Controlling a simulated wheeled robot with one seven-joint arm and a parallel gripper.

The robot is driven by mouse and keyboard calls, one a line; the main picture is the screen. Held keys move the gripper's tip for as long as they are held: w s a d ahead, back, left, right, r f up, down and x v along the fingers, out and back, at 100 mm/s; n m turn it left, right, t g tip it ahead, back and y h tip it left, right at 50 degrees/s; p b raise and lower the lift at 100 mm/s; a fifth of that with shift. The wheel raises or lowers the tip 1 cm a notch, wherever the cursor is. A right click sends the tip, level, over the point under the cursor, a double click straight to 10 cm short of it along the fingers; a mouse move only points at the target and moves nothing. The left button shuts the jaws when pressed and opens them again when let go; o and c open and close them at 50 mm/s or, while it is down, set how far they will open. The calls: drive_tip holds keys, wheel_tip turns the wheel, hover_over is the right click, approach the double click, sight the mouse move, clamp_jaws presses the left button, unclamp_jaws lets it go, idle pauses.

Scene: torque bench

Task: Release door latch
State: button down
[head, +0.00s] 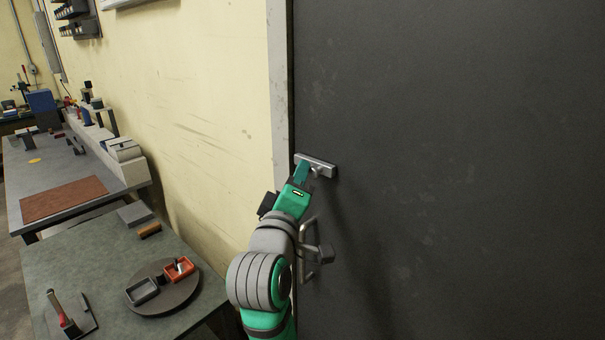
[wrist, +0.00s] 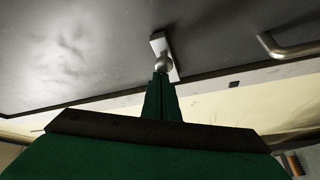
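The dark grey door (head: 450,150) fills the right of the head view. Its latch (head: 320,166) is a silver plate near the door's left edge, with a rounded knob standing out from it. The latch also shows in the wrist view (wrist: 163,60), with the knob straight ahead of the fingertips. My gripper (head: 304,168) is at the latch. In the wrist view, my gripper's green fingers (wrist: 161,82) lie side by side with no clear gap, their tips at the knob. I cannot tell whether they touch it. The tips partly cover the knob's near side.
A silver door handle (head: 305,238) is below the latch, close to my arm, and shows at upper right in the wrist view (wrist: 290,46). A pale door frame and yellow wall (head: 215,90) are left of the door. A workbench (head: 85,262) with trays and tools stands lower left.

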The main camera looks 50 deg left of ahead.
drive_tip(key=shift+w+d, duration=0.15)
drive_tip(key=shift+w, duration=0.05)
drive_tip(key=s+d, duration=0.2)
drive_tip(key=s, duration=0.7)
drive_tip(key=shift+s+d, duration=0.2)
drive_tip(key=shift+d, duration=0.05)
drive_tip(key=shift+w+r, duration=0.1)
idle(0.4)
